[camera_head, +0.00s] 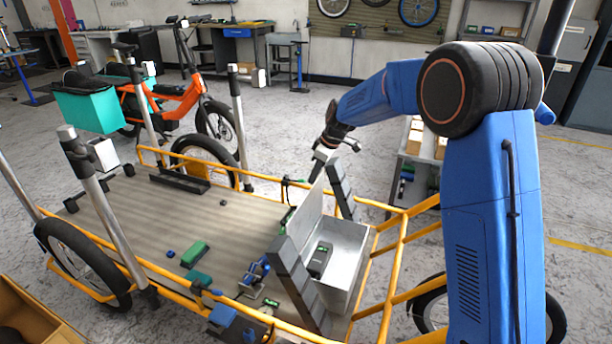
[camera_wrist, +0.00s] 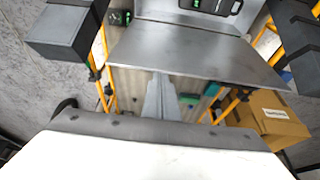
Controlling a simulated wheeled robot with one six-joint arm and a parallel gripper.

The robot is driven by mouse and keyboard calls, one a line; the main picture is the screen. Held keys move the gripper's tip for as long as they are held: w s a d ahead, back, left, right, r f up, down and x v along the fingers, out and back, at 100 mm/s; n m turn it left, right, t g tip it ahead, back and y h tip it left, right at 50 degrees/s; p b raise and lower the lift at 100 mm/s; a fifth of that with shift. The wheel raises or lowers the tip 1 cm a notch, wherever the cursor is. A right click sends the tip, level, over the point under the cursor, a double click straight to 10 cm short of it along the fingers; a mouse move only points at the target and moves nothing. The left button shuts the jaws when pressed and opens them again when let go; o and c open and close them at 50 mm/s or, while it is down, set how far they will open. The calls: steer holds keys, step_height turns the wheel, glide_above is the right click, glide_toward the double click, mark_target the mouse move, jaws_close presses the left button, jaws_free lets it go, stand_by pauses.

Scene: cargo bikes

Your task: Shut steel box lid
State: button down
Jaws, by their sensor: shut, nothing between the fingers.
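The open steel box (camera_head: 345,255) stands on the cargo bike's deck, with a dark case with a green mark (camera_head: 320,259) inside it. Its lid (camera_head: 308,215) stands up and open on the box's left side. In the wrist view the lid (camera_wrist: 195,55) is a broad grey sheet across the upper middle, with the dark case (camera_wrist: 212,5) beyond it. My gripper (camera_head: 316,172) is shut and empty at the lid's upper edge. In the wrist view its fingertips (camera_wrist: 160,78) overlap the lid's near edge; I cannot tell whether they touch.
Dark grey stepped blocks (camera_head: 298,278) flank the box. Yellow rails (camera_head: 400,240) and upright metal posts (camera_head: 90,185) edge the deck. Small green and blue items (camera_head: 195,254) lie on the deck. A shelf with cardboard boxes (camera_head: 415,140) stands behind my arm.

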steer(key=s+d+f+y, duration=0.1)
steer(key=s+d+f, duration=0.25)
steer(key=d, duration=0.45)
steer(key=s+d+f+y, duration=0.1)
steer(key=s+d+f, duration=0.25)
steer(key=d, duration=0.55)
steer(key=s+d+f, duration=0.1)
steer(key=d+f, duration=0.4)
steer(key=f, duration=0.8)
steer(key=shift+d+t, duration=0.15)
steer(key=shift+t, duration=0.25)
steer(key=shift+f, duration=0.1)
step_height(320, 180, up, 10)
